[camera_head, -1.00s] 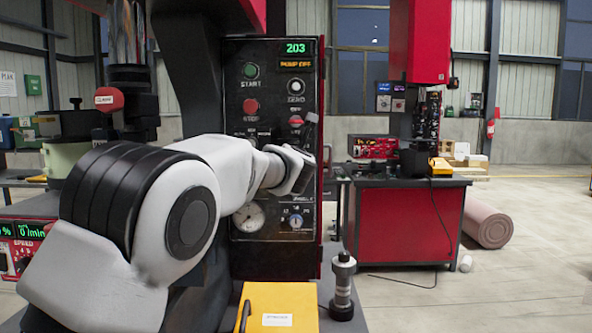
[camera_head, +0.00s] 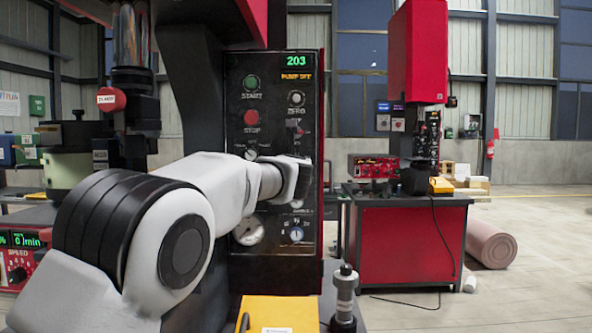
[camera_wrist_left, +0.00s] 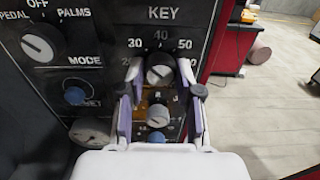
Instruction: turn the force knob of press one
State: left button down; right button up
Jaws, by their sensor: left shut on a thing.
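The control panel of the press (camera_head: 272,165) stands upright ahead, with a green 203 display at its top. In the left wrist view a round grey knob (camera_wrist_left: 159,76) with a white pointer sits under a scale reading 30, 40 and 50; I take it for the force knob. My left gripper (camera_wrist_left: 160,72) has one finger on each side of this knob and is shut on it. In the head view my left gripper (camera_head: 302,178) is at the panel's right part, and its wrist hides the knob. My right gripper is not in view.
Close by on the panel are a mode knob (camera_wrist_left: 38,46), a blue button (camera_wrist_left: 74,96), and another knob (camera_wrist_left: 157,115) below the gripped one. Open floor lies to the right.

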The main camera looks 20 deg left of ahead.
pick_arm(q)
jog(key=shift+r, duration=0.15)
jog(key=c, duration=0.8)
grip_release()
jog(key=shift+o, duration=0.2)
jog(key=v, duration=1.2)
jog(key=shift+f, duration=0.2)
